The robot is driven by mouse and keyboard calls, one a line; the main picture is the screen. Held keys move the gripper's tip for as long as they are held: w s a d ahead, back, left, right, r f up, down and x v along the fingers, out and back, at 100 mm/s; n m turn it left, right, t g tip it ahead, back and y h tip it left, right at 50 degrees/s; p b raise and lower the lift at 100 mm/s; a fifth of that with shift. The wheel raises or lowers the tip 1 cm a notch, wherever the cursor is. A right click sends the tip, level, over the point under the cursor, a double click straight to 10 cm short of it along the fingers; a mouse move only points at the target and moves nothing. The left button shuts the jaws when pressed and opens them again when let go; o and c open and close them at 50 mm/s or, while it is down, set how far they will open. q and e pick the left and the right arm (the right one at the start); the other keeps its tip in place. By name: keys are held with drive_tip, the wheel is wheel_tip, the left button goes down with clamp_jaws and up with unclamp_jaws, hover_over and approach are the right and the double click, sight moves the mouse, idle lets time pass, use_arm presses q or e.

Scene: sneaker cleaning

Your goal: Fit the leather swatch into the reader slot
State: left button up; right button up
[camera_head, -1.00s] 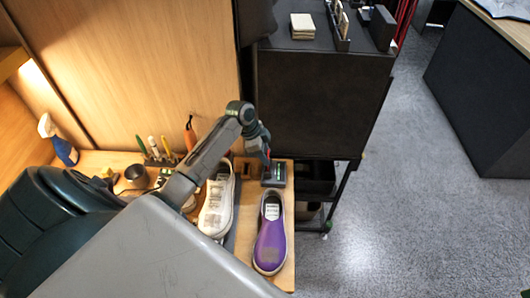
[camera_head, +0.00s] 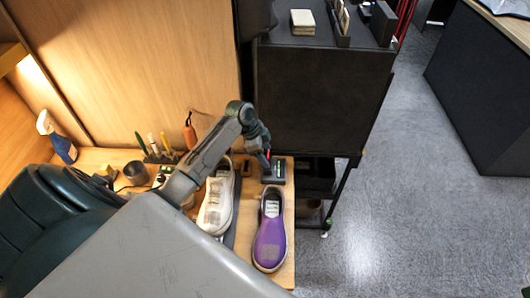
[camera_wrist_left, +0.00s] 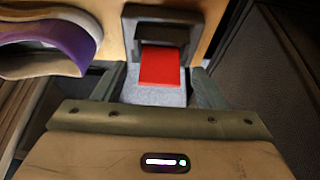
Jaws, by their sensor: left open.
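The red leather swatch (camera_wrist_left: 160,66) shows in the left wrist view at the mouth of the dark reader (camera_wrist_left: 162,28). Its upper end is under the reader's dark hood, and its lower part sticks out. How deep it sits I cannot tell. My left gripper (camera_wrist_left: 159,78) is open, with one finger on each side of the swatch and a gap to both. In the head view the reader (camera_head: 274,174) stands at the board's back right corner, with a small green light. My left gripper (camera_head: 264,156) is just above it. My right gripper is not in view.
A purple sneaker (camera_head: 269,242) lies in front of the reader, and a white sneaker (camera_head: 216,203) is left of it. A dark cabinet (camera_head: 318,100) stands behind. Tools and a spray bottle (camera_head: 59,142) are at the left. Open floor lies to the right.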

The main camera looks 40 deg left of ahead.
use_arm(q)
drive_tip(key=b+v, duration=0.3)
drive_tip(key=v, duration=0.7)
drive_tip(key=shift+r, duration=0.4)
drive_tip(key=shift+a, duration=0.1)
